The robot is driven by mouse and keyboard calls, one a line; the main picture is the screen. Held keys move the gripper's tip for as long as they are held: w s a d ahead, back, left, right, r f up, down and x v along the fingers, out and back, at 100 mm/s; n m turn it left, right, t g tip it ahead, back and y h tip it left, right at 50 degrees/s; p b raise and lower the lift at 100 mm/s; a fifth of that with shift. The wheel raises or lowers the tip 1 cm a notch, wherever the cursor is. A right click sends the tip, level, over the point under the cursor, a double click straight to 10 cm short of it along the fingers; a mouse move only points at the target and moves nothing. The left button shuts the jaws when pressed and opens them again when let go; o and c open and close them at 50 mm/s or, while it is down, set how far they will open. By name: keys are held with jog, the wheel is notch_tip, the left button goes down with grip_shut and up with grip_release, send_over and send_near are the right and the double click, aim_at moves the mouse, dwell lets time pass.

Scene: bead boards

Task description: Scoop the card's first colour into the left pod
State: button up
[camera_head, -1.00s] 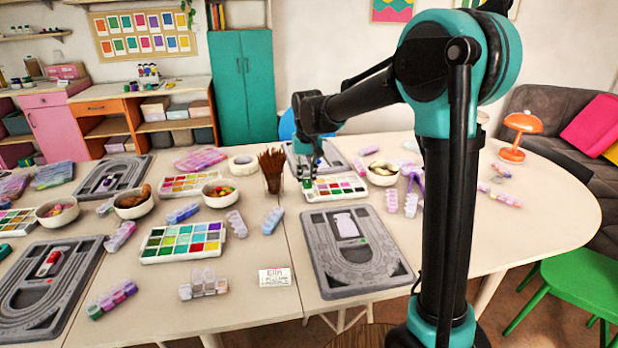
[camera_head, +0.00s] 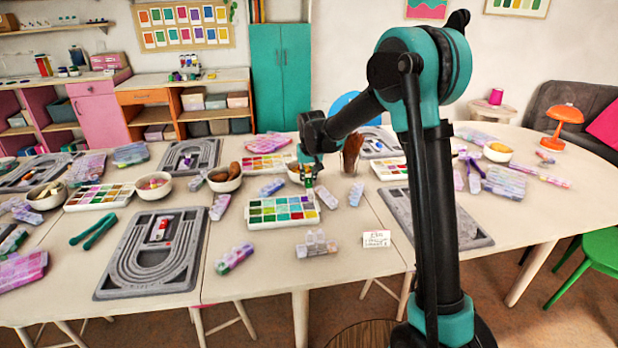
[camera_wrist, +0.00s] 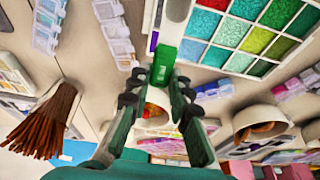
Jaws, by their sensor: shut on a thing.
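My gripper (camera_head: 308,186) is shut on a small green scoop-like tool. The green tool (camera_wrist: 163,62) shows between the fingertips in the wrist view. The gripper is just behind the back right corner of a white bead tray (camera_head: 284,226) with green, teal, red and pale compartments. That tray also shows at the upper right of the wrist view (camera_wrist: 205,70). A small white card (camera_head: 377,239) stands in front of it to the right; its writing is too blurred to read. A clear pod set (camera_head: 317,244) with raised lids stands before the tray. Any beads on the tool cannot be made out.
A bowl (camera_head: 225,178) and grey bead boards (camera_head: 115,288) lie to the left. A closed pastel pod strip (camera_head: 234,259) lies in front. Bare table shows around the card.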

aim_at(309, 186)
jog(key=shift+s+a+f, duration=0.1)
jog(key=shift+s+f, duration=0.1)
jog(key=shift+f, duration=0.05)
jog(key=shift+s+d+f+t+y, duration=0.2)
jog(key=shift+s+f+t, duration=0.25)
jog(key=shift+f+t, duration=0.25)
jog(key=shift+s+d+f+t+y, duration=0.1)
jog(key=shift+s+f+t+y, duration=0.1)
jog(key=shift+s+f+t, duration=0.45)
jog(key=shift+f, duration=1.05)
